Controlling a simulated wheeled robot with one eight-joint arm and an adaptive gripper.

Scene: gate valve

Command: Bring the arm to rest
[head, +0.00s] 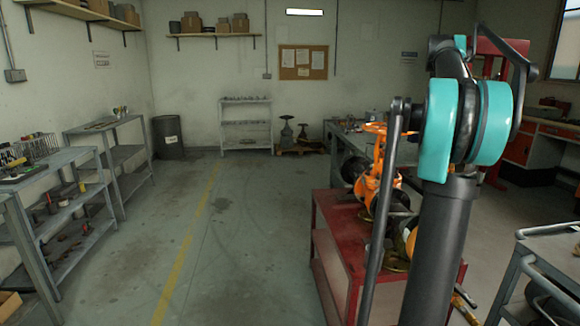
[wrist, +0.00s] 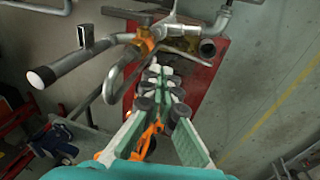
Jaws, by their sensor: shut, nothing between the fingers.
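My gripper (wrist: 165,72) shows in the wrist view with its pale green fingers closed together and nothing between them. Beyond and above it in that view are grey pipes (wrist: 75,64) with an orange fitting (wrist: 147,38). The gap between gripper and pipes is hard to judge. In the head view my black and teal arm stands upright at the right, and the gripper itself cannot be made out.
The valve stands on a red bench (head: 335,225), whose red surface also shows in the wrist view (wrist: 207,78). A grey cart (head: 545,250) is at the right. Grey shelves (head: 75,225) line the left. The floor (head: 240,250) between is clear.

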